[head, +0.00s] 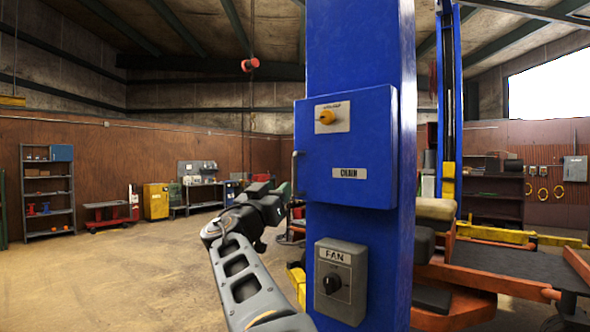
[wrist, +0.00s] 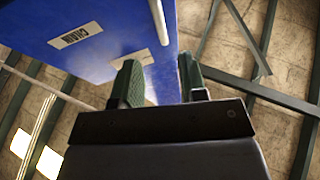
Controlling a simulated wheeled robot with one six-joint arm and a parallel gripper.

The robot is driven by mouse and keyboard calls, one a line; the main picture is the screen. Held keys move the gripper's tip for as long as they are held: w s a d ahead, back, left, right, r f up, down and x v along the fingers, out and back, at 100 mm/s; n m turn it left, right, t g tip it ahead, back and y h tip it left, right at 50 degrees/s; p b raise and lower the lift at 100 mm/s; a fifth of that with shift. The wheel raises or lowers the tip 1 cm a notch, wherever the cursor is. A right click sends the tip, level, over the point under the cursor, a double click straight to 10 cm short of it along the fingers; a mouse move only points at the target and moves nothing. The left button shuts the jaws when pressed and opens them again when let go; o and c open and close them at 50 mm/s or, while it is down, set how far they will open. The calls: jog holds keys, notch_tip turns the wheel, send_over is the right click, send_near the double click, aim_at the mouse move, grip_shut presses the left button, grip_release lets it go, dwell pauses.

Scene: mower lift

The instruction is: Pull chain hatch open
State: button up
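The chain hatch (head: 347,148) is a blue door labelled CHAIN on the front of a blue column (head: 362,40). It looks shut. A slim upright handle (head: 295,172) is on its left edge. In the wrist view the hatch (wrist: 85,25) fills the upper left, with the pale handle (wrist: 158,20) at the top middle. My gripper (head: 282,192) is just left of the hatch, near the handle's lower end. In the wrist view its two green fingers (wrist: 160,80) stand apart with nothing between them. The handle shows beyond the fingertips, apart from them.
A grey FAN switch box (head: 340,282) is below the hatch. An orange and black lift (head: 500,262) stands to the right. The floor at left (head: 110,275) is clear.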

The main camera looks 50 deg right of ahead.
aim_at(294, 174)
jog(key=p+x, duration=0.5)
jog(key=x, duration=0.5)
jog(key=shift+w+d, duration=0.1)
jog(key=shift+d, duration=0.15)
jog(key=shift+c, duration=0.2)
grip_shut()
